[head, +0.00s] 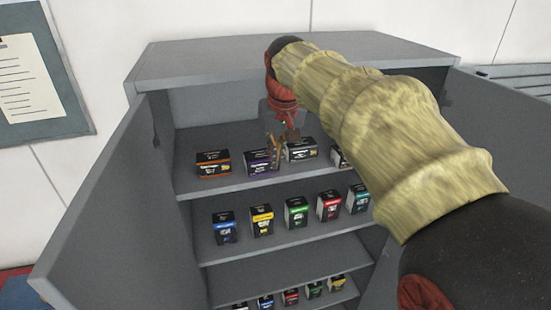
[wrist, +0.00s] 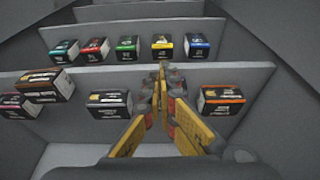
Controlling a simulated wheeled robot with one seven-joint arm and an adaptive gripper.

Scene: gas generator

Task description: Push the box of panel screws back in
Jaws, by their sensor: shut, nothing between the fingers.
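The labels are too small to read, so I cannot tell by name which box holds panel screws. On the top shelf (head: 235,183) one dark box (head: 339,158) stands farther out, at the shelf's front edge, partly hidden by my arm. In the wrist view, which is upside down, this box (wrist: 45,86) overlaps the shelf lip.
An orange-edged box (head: 212,163) and a white-labelled box (head: 300,150) sit farther back on the same shelf. Lower shelves hold several small coloured boxes, such as a blue one (head: 224,228). Open cabinet doors (head: 115,220) stand on both sides.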

